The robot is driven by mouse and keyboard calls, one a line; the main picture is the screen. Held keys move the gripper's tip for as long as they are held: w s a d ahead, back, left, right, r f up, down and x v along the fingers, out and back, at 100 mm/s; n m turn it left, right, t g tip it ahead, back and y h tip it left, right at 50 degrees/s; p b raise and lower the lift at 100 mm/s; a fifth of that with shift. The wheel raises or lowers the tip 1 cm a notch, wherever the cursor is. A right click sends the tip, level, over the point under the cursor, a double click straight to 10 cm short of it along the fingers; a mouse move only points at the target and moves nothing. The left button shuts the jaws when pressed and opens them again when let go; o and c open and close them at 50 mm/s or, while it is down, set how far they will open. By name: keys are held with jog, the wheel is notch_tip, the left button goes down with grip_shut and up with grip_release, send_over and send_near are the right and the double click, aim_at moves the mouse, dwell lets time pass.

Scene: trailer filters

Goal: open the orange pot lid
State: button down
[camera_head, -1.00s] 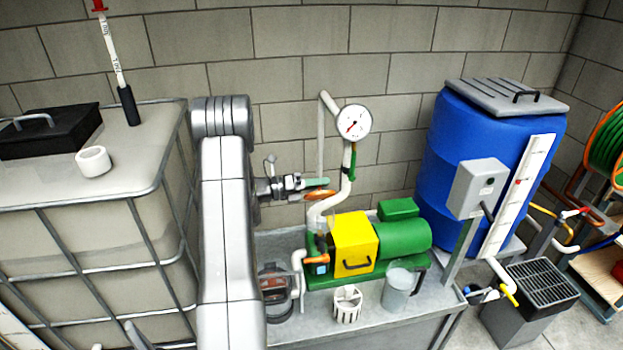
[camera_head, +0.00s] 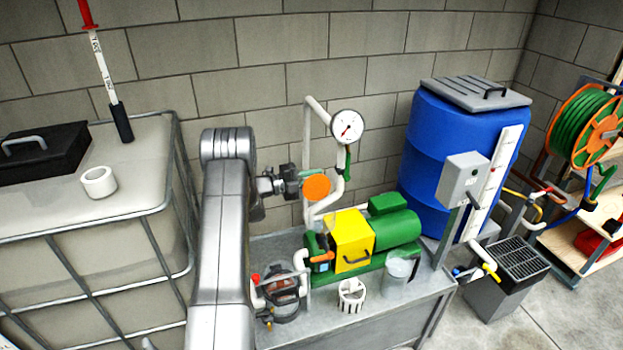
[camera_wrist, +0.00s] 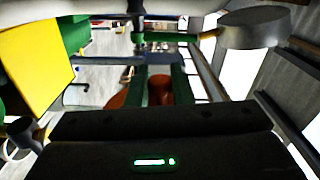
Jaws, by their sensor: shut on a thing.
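The orange lid (camera_head: 317,187) is a round disc held in the air above the left end of the bench. It faces the head camera nearly flat-on. My gripper (camera_head: 301,182) is shut on it, with the lid at the tips of its green fingers. In the wrist view, orange parts (camera_wrist: 159,88) show between and beside the fingers. The clear pot (camera_head: 285,307) stands on the bench below, left of the pump. Its top looks open, with something reddish-brown inside. My arm is close beside it.
The green pump with its yellow guard (camera_head: 351,243) stands right of the pot. A pressure gauge (camera_head: 346,127) on a white pipe rises just right of the lid. A white basket (camera_head: 351,296) and a clear jug (camera_head: 397,277) stand at the bench's front. A caged tank (camera_head: 100,230) is on the left.

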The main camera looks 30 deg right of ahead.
jog(key=shift+w+f+n, duration=0.15)
jog(key=shift+w+n, duration=0.1)
jog(key=shift+n, duration=0.15)
jog(key=c, duration=1.3)
grip_release()
jog(key=b+v, duration=0.3)
jog(key=v, duration=1)
jog(key=shift+a, duration=0.4)
